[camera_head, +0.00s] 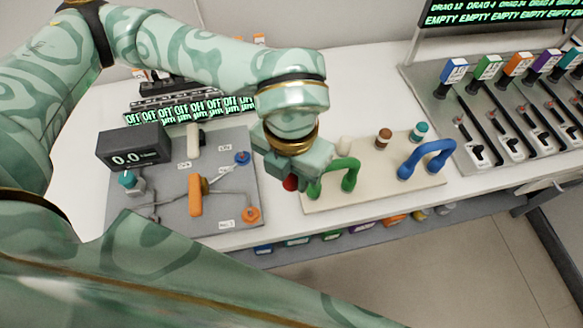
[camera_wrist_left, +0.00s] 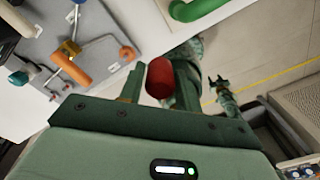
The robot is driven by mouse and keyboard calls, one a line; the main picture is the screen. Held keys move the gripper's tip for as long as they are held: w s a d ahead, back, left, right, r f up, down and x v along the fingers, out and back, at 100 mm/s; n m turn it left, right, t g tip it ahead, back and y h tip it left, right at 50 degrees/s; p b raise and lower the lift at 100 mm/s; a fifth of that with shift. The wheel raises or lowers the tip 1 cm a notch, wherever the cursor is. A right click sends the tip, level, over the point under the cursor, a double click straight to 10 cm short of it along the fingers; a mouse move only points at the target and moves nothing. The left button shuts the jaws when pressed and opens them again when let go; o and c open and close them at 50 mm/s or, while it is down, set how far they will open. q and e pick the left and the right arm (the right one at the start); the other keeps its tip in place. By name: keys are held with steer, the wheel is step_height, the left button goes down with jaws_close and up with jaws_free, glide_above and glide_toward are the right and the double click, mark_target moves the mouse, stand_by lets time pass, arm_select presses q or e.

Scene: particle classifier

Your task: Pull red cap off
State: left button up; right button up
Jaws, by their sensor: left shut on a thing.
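My left gripper (camera_head: 288,178) reaches down over the front of the bench and is shut on the red cap (camera_head: 291,183). Only a small part of the cap shows below the fingers in the head view. In the left wrist view the round red cap (camera_wrist_left: 160,78) sits between the two fingers of the left gripper (camera_wrist_left: 159,90). Bench edge and floor lie behind it there. I cannot see anything attached to the cap. A small dark claw (camera_wrist_left: 218,84) on a green arm at the right of the wrist view may be my right gripper; its jaws are too small to read.
A cream board with a green handle (camera_head: 335,172), a blue handle (camera_head: 428,155), a brown-topped post (camera_head: 384,136) and a teal-topped post (camera_head: 420,129) lies right of the gripper. A grey panel (camera_head: 178,215) with an orange lever (camera_head: 195,197) is at left. Several levers stand far right.

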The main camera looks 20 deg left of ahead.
arm_select(q)
steer(key=shift+r+p, duration=1.25)
steer(key=shift+r, duration=1.05)
steer(key=shift+r+p, duration=0.9)
steer(key=shift+r, duration=0.65)
steer(key=shift+f, duration=0.1)
